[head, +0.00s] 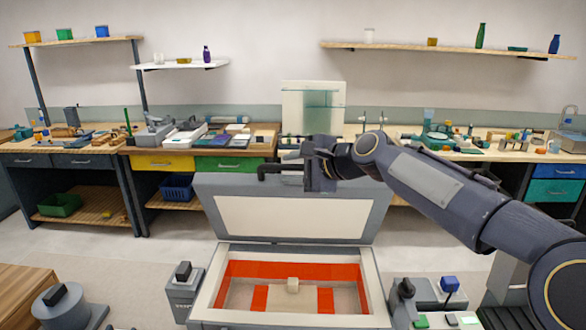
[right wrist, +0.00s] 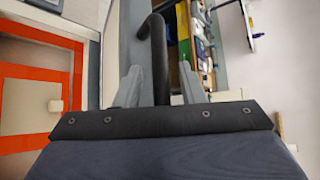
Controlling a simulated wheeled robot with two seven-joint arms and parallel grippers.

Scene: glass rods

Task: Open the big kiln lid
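The big kiln (head: 205,300) stands low in front of me in the head view. Its lid (head: 290,217) is raised and leans back, with the pale inner panel facing me. Inside the kiln are red-orange strips and a small pale block (head: 292,285). The lid's black handle (head: 268,169) is at its top edge. My right gripper (head: 293,160) is at the handle. In the right wrist view, the handle (right wrist: 158,55) lies between the two grey fingers of the right gripper (right wrist: 161,72), with gaps visible on both sides. My left gripper is not in view.
A workbench with glassware, tools and drawers (head: 230,164) runs along the back wall, with shelves above. A small grey box with a black knob (head: 185,290) stands left of the kiln. A device with a blue knob (head: 450,286) stands at the right.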

